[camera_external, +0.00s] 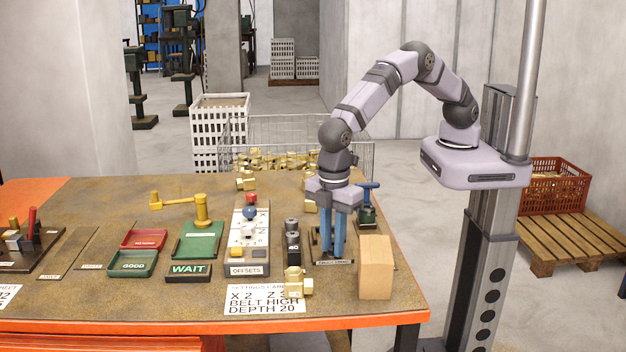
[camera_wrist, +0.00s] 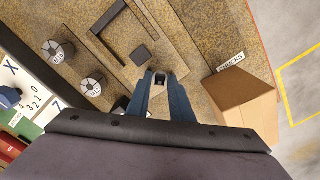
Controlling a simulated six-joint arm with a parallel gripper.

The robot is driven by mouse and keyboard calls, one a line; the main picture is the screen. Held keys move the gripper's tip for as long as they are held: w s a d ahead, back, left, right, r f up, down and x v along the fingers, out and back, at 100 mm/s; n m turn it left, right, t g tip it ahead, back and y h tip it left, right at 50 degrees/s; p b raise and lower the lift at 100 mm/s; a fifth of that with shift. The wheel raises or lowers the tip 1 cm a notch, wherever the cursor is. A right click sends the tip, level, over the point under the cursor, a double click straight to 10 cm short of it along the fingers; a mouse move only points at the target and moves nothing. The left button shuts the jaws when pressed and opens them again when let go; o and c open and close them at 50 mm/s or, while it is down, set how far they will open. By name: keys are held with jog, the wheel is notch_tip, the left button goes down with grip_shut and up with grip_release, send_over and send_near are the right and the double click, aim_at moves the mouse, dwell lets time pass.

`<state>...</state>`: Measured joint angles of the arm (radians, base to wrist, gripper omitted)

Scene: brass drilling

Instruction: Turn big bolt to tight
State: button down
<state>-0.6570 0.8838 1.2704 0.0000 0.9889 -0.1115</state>
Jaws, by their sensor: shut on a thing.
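My gripper (camera_external: 332,250) points straight down over the right part of the bench, its blue fingers just above or at a dark labelled plate (camera_external: 335,262).
A cardboard box (camera_external: 375,266) stands close to the right of my fingers. A green tool with a blue handle (camera_external: 368,205) stands behind. A brass fitting (camera_external: 295,283) lies in front.

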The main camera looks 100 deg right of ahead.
jog(key=shift+r+m, duration=0.1)
jog(key=shift+m, duration=0.5)
jog(key=shift+w, duration=0.1)
jog(key=c, duration=1.6)
grip_release()
jog(key=shift+o, duration=0.2)
jog(key=shift+r+b, duration=1.05)
jog(key=shift+r, duration=2.6)
